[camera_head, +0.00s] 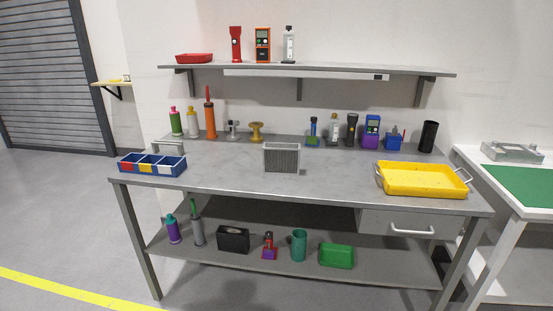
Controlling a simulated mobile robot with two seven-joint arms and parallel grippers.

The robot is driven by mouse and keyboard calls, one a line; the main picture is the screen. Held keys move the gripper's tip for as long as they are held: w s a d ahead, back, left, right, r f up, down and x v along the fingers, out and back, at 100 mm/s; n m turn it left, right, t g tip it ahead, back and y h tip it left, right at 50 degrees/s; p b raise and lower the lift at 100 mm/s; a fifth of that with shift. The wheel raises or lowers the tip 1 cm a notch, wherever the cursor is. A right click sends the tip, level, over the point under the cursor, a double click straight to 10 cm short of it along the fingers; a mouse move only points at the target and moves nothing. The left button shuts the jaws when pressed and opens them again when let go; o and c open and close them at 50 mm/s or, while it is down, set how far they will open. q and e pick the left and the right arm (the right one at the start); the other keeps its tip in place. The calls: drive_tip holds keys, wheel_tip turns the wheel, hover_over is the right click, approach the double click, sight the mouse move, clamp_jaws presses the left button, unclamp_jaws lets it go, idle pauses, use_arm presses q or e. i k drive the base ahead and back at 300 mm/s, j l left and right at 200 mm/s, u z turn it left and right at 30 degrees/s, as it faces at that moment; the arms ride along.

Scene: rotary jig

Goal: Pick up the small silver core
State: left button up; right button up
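A small silver core (281,159), a finned, radiator-like block with a pale frame, stands upright near the middle of the grey workbench (230,178). Its front face is in plain view and nothing touches it from the sides. Its back is hidden. Neither my left nor my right gripper shows in the head view.
A blue bin with compartments (152,166) sits at the bench's left, a yellow tray (422,180) at its right. Several bottles and tools line the back, including an orange pump (210,120) and black cylinder (429,137). A shelf (330,69) hangs above. Bench beside the core is clear.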

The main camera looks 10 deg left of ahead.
sight(283, 158)
drive_tip(key=i+j, duration=0.1)
drive_tip(key=j, duration=0.35)
drive_tip(key=i+j, duration=0.1)
drive_tip(key=j, duration=0.3)
drive_tip(key=i+j, duration=0.1)
drive_tip(key=j, duration=0.35)
drive_tip(key=i+j, duration=0.1)
drive_tip(key=j, duration=0.3)
drive_tip(key=i+j, duration=0.1)
drive_tip(key=j, duration=0.35)
drive_tip(key=i+j, duration=0.1)
drive_tip(key=j, duration=0.3)
